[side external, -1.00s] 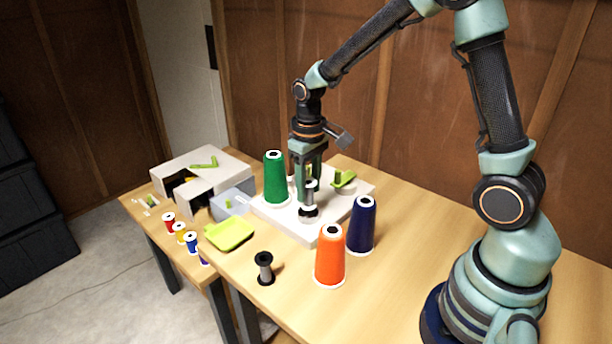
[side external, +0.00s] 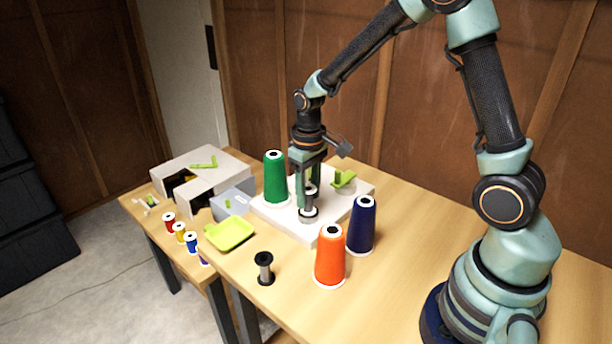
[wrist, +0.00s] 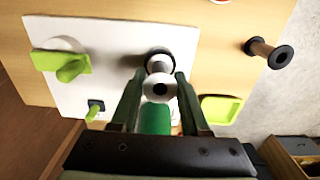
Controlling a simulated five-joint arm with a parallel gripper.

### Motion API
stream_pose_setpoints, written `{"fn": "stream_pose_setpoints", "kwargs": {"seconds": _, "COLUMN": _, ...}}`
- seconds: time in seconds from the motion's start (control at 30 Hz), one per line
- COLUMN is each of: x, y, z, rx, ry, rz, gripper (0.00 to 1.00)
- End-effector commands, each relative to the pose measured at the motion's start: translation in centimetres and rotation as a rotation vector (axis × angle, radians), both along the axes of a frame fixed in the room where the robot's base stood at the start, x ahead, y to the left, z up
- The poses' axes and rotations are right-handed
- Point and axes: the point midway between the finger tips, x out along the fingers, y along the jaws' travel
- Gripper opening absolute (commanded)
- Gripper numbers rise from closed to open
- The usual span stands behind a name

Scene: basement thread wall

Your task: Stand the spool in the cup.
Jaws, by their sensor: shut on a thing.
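The spool looks upright between the fingers. In the wrist view the spool (wrist: 159,92) shows its pale round end with a dark hole, between the fingertips (wrist: 159,76). A short grey cup (side external: 308,219) stands on the board directly below the spool. In the wrist view the dark cup rim (wrist: 149,54) shows just beyond the spool. The spool's lower end meets the cup's mouth in the side view; how deep it sits is hidden.
A green cone (side external: 274,178) stands close left of my gripper. Orange (side external: 330,257) and navy (side external: 362,226) cones stand in front and right. A lime holder (side external: 344,180) is on the white board (side external: 330,232). A lime tray (side external: 230,235) and another black-ended spool (side external: 265,268) are nearer the front.

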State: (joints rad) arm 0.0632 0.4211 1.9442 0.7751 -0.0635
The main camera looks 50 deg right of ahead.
Motion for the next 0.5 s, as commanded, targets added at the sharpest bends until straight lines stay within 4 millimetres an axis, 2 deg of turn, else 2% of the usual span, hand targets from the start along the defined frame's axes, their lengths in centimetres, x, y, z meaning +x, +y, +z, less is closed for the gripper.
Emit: {"fn": "stream_pose_setpoints", "kwargs": {"seconds": 0.5, "x": 0.0, "y": 0.0, "z": -1.7, "rx": 0.0, "ry": 0.002, "rz": 0.0, "gripper": 0.14}}
